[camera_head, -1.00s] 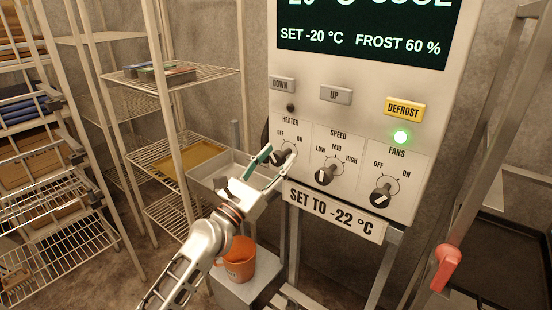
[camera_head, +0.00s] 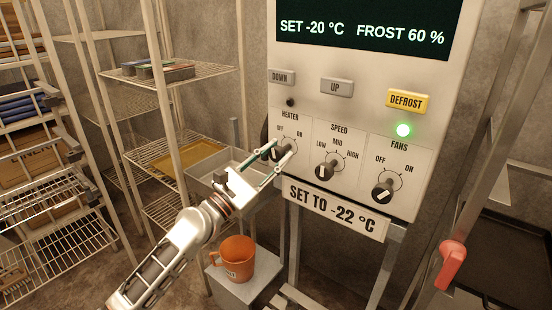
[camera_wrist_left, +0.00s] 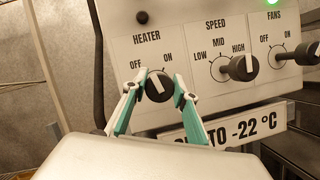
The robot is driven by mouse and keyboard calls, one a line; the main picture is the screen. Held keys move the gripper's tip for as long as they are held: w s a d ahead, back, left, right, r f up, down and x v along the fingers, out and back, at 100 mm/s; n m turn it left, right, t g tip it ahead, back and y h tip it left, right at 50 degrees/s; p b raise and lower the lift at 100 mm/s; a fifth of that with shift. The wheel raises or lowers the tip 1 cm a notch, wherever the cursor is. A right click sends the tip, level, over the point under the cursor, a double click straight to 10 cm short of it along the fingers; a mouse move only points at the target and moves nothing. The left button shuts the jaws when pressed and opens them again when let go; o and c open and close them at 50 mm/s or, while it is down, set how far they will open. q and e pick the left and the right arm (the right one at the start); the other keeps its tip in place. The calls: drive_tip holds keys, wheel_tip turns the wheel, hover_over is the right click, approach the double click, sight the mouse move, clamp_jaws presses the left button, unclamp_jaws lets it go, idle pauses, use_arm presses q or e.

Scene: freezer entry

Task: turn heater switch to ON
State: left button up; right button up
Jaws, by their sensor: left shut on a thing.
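The heater switch (camera_head: 281,153) is a dark round knob with a white pointer mark, at the left of the panel's knob row. In the left wrist view the heater knob (camera_wrist_left: 159,86) sits below its OFF and ON labels, and its mark points up and slightly left, between them. My left gripper (camera_head: 279,154) is shut on this knob, one green-and-white finger on each side; the fingers also show in the left wrist view (camera_wrist_left: 158,92). The fingers partly cover the knob's sides. My right gripper is not in view.
The speed knob (camera_head: 327,169) and fans knob (camera_head: 383,190) stick out to the right of the heater knob. A sign (camera_head: 335,208) hangs below. An orange mug (camera_head: 237,262) stands on a grey box (camera_head: 247,282). Wire shelves (camera_head: 168,78) stand at left.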

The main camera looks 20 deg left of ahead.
use_arm(q)
drive_tip(key=m+g+h, duration=0.1)
drive_tip(key=m, duration=0.3)
drive_tip(key=m+g+h, duration=0.1)
drive_tip(key=m+g, duration=0.1)
drive_tip(key=m, duration=0.2)
drive_tip(key=shift+r+b, duration=0.1)
drive_tip(key=shift+b, duration=0.25)
drive_tip(key=shift+d+m+g+p, duration=0.15)
drive_tip(key=shift+m+g, duration=0.35)
drive_tip(key=shift+m, duration=0.55)
drive_tip(key=shift+a+m+g+p, duration=0.1)
drive_tip(key=shift+m+g+p, duration=0.3)
drive_tip(key=shift+m, duration=0.65)
drive_tip(key=shift+s, duration=0.1)
drive_tip(key=o, duration=1.1)
drive_tip(key=shift+d, duration=0.1)
drive_tip(key=shift+f, duration=0.2)
drive_tip(key=v, duration=1.2)
